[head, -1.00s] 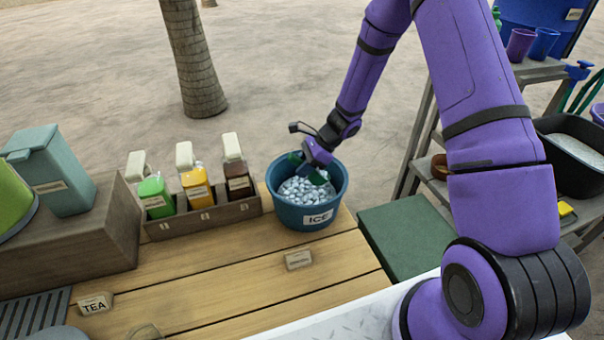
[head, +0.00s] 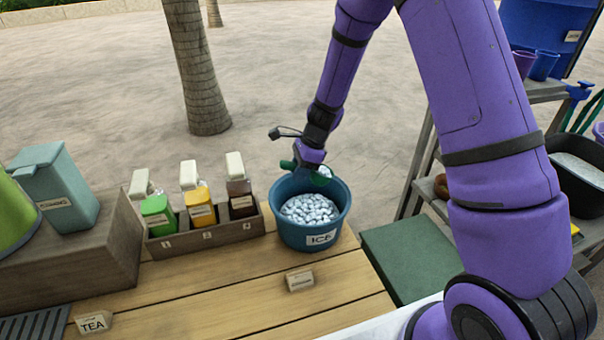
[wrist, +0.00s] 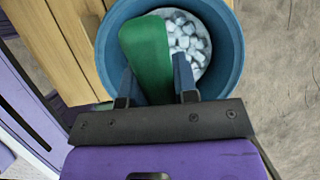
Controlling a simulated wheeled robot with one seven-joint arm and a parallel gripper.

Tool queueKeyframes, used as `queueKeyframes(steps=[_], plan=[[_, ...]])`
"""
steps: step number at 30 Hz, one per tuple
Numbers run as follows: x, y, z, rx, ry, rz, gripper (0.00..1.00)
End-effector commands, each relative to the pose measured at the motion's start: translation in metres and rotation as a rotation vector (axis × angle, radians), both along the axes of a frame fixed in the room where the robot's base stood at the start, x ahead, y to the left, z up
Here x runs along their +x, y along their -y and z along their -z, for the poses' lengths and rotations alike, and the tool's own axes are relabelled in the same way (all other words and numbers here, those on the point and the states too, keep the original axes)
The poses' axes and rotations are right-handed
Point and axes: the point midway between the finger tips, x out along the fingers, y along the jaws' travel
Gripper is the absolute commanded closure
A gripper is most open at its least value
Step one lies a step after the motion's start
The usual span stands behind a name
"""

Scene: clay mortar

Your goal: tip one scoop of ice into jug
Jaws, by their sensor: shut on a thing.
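The blue tub (head: 283,235) marked ICE, full of pale ice cubes (head: 310,208), stands at the far edge of the wooden counter. My gripper (wrist: 154,88) is shut on a green scoop (wrist: 146,50), with a blue finger on each side. In the head view my gripper (head: 308,160) is over the tub's far rim, with a bit of the green scoop (head: 287,165) showing beside it. The scoop is above the ice in the wrist view. Whether it holds ice is hidden. I cannot make out a clear jug in these views.
A rack (head: 208,238) with several bottles stands left of the tub. A teal lidded container (head: 62,190) and a lime-green vessel (head: 14,212) stand farther left. Small signs, one reading TEA (head: 93,322), sit on the counter. Shelves with cups (head: 543,66) are at right.

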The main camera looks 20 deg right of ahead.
Motion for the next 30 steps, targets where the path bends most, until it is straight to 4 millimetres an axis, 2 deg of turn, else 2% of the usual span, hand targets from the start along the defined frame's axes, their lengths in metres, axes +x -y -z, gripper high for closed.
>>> queueKeyframes(steps=[18,30], plan=[[0.001,-0.017,-0.019,-0.270,-0.019,-0.005,0.96],[0.001,-0.018,-0.022,-0.314,-0.021,0.000,0.96]])
